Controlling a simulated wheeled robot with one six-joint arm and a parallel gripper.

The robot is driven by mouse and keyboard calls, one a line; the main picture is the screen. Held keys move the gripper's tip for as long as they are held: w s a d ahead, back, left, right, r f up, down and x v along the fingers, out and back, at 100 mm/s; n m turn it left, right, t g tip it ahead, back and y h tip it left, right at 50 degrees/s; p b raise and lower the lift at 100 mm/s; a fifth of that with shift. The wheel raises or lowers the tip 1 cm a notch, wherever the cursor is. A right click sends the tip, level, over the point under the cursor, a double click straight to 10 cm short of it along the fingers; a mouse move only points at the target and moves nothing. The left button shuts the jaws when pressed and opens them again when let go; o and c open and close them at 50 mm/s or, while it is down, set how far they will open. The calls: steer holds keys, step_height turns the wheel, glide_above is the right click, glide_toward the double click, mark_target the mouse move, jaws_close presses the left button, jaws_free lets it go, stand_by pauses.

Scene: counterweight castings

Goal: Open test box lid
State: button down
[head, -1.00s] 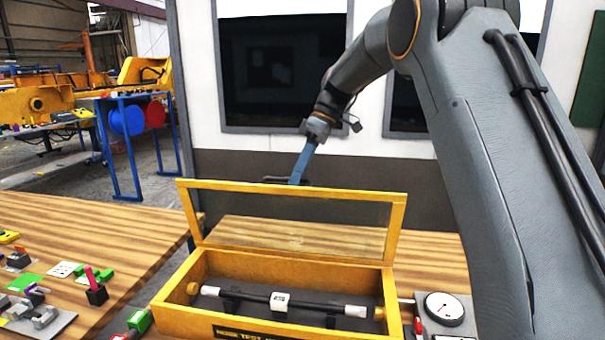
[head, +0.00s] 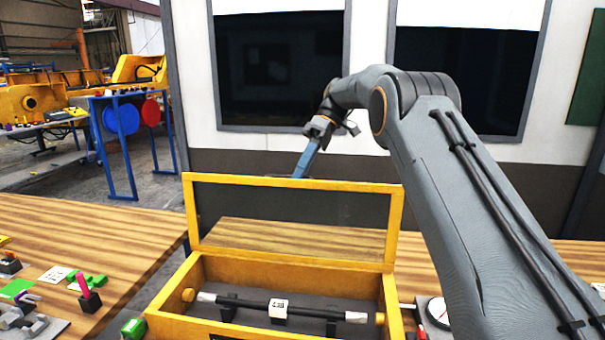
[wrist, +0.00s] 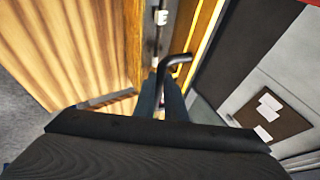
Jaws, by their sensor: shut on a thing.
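The test box (head: 180,325) is a yellow box on the wooden table. Its lid (head: 392,228), a yellow frame with a clear pane, stands raised near upright at the back edge. Inside the box lies a dark rod with a white block (head: 278,308) at its middle. My gripper (head: 302,170) is behind the top edge of the lid, its tips hidden there in the head view. In the wrist view my gripper (wrist: 160,92) is shut at a dark bent handle (wrist: 180,62); the exact contact is hard to see. The yellow lid edge shows beside it.
A round dial gauge (head: 438,310) lies right of the box, partly behind my arm. Several small parts, including a pink peg on a black block (head: 88,296), lie on the table at left. A windowed wall stands behind.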

steer(key=shift+a+f, duration=0.25)
steer(key=c, duration=2.1)
jaws_free()
steer(key=shift+o, duration=1.4)
steer(key=shift+a, duration=0.2)
steer(key=shift+d+r, duration=0.15)
steer(key=shift+d, duration=0.15)
